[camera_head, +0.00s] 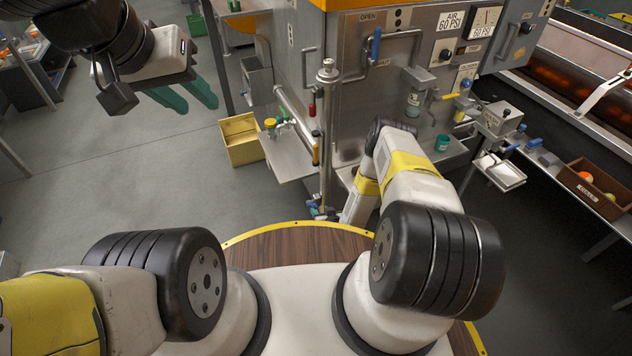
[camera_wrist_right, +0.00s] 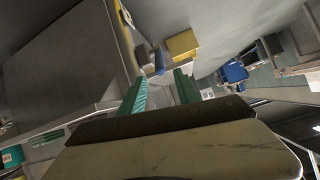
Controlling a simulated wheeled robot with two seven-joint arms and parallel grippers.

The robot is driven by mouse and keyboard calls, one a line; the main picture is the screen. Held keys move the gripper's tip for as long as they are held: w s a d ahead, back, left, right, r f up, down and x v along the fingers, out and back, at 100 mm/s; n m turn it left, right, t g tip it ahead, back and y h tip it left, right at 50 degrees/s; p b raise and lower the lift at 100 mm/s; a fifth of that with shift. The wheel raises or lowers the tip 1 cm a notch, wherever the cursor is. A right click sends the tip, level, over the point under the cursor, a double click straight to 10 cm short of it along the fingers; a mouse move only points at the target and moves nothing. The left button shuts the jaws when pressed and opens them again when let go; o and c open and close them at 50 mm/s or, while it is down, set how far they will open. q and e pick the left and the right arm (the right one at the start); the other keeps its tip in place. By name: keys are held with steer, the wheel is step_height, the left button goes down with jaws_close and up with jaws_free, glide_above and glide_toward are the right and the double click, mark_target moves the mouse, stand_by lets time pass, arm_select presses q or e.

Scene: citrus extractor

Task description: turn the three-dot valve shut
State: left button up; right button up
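In the head view the machine's steel panel (camera_head: 345,90) carries a pipe with a blue-handled lever (camera_head: 376,45) below an OPEN label (camera_head: 367,16). A small plaque with dark dots (camera_head: 398,17) sits beside that label; I cannot count its dots surely. A yellow-handled valve (camera_head: 449,97) is further right. I cannot tell which valve is the three-dot one. My right gripper (camera_wrist_right: 160,85) is open, its green fingers apart beside a grey panel edge; the arm hides it in the head view. A small blue part (camera_wrist_right: 158,59) shows beyond its fingertips. My left gripper (camera_head: 187,95) is open and empty over the floor.
A yellow bin (camera_head: 240,139) stands on the floor left of the machine, and also shows in the right wrist view (camera_wrist_right: 182,45). A steel side shelf (camera_head: 288,155) and a vertical post (camera_head: 327,130) jut out. A brown fruit box (camera_head: 595,188) is at right. The left floor is open.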

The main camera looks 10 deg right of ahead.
steer(key=c, duration=0.3)
steer(key=w+r+g, duration=0.1)
steer(key=w+r, duration=0.1)
steer(key=w+r+g, duration=0.1)
steer(key=shift+w+a+r+n, duration=0.2)
steer(key=shift+w+r+n, duration=0.1)
steer(key=shift+w+r, duration=0.1)
jaws_close()
step_height(320, 180, up, 6)
steer(key=g, duration=0.3)
glide_above(312, 204)
steer(key=s+d, duration=0.2)
steer(key=d, duration=0.1)
steer(key=shift+h, duration=0.3)
steer(key=w+f, duration=0.1)
steer(key=f, duration=0.2)
steer(key=w+a+f, duration=0.1)
steer(key=f, duration=0.3)
steer(key=w+a+f, duration=0.1)
steer(key=f, duration=0.2)
steer(key=shift+w+f, duration=0.1)
steer(key=shift+f, duration=0.25)
steer(key=shift+s+f, duration=0.25)
steer(key=shift+f, duration=0.05)
steer(key=shift+s, duration=0.1)
